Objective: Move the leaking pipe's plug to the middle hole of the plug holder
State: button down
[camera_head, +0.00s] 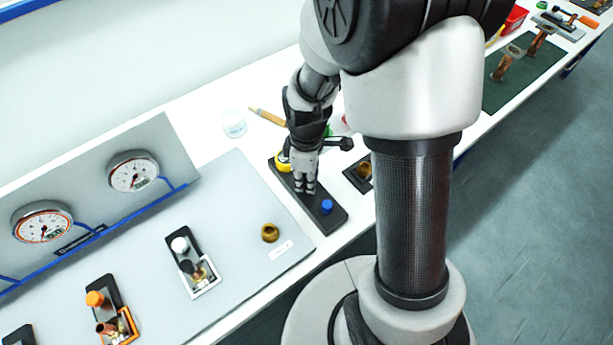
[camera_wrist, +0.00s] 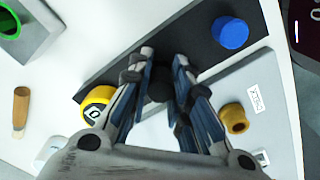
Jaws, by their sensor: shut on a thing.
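The plug holder (camera_head: 330,213) is a long black block on the bench. A yellow plug (camera_head: 283,161) sits at its far end and a blue plug (camera_head: 327,206) near its close end; both also show in the wrist view, yellow (camera_wrist: 97,103) and blue (camera_wrist: 230,33). My gripper (camera_head: 304,188) points down over the middle of the holder, between these plugs. In the wrist view my gripper (camera_wrist: 163,85) is shut on a dark round plug (camera_wrist: 160,86). Whether this plug is in the middle hole or above it cannot be told. An open brass pipe (camera_head: 270,232) stands on the grey board.
The grey board (camera_head: 235,210) carries two gauges, a stand with white and black caps (camera_head: 190,262), and an orange stand (camera_head: 112,312). A brush with a wooden handle (camera_head: 266,116) and a white jar (camera_head: 234,123) lie behind. A small dark block (camera_head: 352,178) is right of the holder.

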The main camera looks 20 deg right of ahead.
jog(key=shift+f, duration=0.35)
jog(key=c, duration=1.4)
grip_release()
notch_tip(320, 180, up, 12)
jog(key=shift+r, duration=0.1)
jog(key=s+r+m+t, duration=0.4)
jog(key=s+r+m, duration=0.7)
jog(key=s, duration=0.4)
jog(key=shift+m+t, duration=0.3)
jog(key=shift+m, duration=0.2)
